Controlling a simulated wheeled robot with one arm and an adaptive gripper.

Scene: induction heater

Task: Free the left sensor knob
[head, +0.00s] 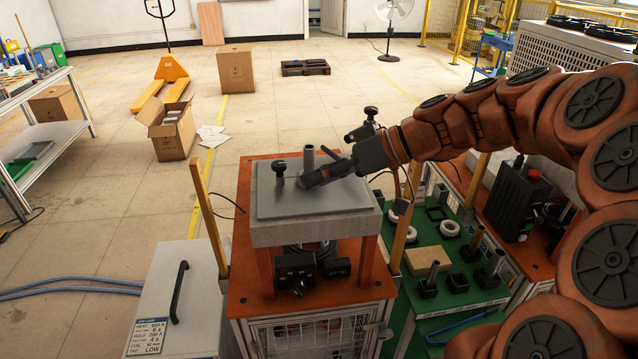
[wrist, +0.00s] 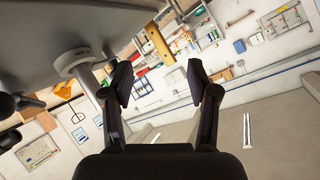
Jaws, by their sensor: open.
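The left sensor knob looks to be the black knob (head: 280,166) on a short stem at the left of the grey plate (head: 275,205) in the head view. My gripper (head: 316,168) is open and empty above the plate, just right of this knob and apart from it. A grey upright post (head: 309,157) stands close behind my fingers. In the wrist view my two fingers (wrist: 160,78) are spread with nothing between them. A grey post with a collar (wrist: 76,64) shows left of them, under a grey surface. I cannot tell whether the knob is tight or loose.
The plate lies on a grey block on an orange bench (head: 245,280). A green board (head: 440,280) with rings and cylinders is at the right. A grey box with a handle (head: 170,300) stands at front left.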

